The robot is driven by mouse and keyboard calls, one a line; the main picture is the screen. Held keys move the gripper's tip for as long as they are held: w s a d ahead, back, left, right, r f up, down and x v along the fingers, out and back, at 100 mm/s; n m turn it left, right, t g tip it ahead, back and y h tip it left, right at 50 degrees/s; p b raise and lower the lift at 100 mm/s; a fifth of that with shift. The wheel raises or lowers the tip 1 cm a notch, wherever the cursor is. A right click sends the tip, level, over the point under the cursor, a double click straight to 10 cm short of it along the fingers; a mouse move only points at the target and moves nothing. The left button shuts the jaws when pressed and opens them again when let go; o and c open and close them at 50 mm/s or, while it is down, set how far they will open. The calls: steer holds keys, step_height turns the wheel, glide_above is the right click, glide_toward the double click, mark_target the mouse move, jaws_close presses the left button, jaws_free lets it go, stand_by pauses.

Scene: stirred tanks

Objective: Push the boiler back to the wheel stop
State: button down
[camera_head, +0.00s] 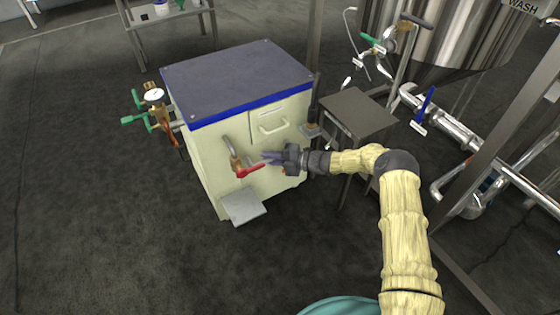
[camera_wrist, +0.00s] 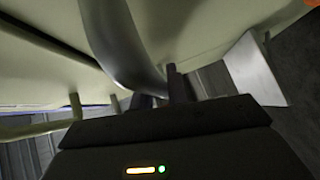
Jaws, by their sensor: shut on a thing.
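The boiler (camera_head: 245,125) is a cream cabinet with a dark top and a blue band, standing upright on the dark floor. Its front has a drawer-like handle (camera_head: 272,127) and a grey bent bar (camera_head: 228,148) beside a red-levered valve (camera_head: 250,170). My gripper (camera_head: 268,158) is at the boiler's front, close to the red lever. In the wrist view a grey curved bar (camera_wrist: 120,40) runs down to the dark fingers (camera_wrist: 172,88), which are shut on it; the contact itself is partly hidden. I cannot make out a wheel stop.
A small grey table (camera_head: 358,112) stands close at the boiler's right. Brass and green valves (camera_head: 155,110) stick out on its left. A pale plate (camera_head: 245,205) juts from its lower front. A steel tank (camera_head: 450,40) and pipes fill the right. Floor at left is clear.

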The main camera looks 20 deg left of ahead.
steer(key=shift+w+a+r, duration=0.1)
steer(key=shift+w+a, duration=0.45)
steer(key=shift+a, duration=0.1)
steer(key=c, duration=1.4)
jaws_free()
steer(key=shift+o, duration=0.2)
steer(key=shift+w+d, duration=0.1)
steer(key=shift+w, duration=0.05)
steer(key=d+r+p, duration=0.1)
steer(key=d+p, duration=0.3)
steer(key=d, duration=0.7)
steer(key=shift+w+d+r, duration=0.15)
steer(key=shift+d+r, duration=0.05)
steer(key=shift+d, duration=0.2)
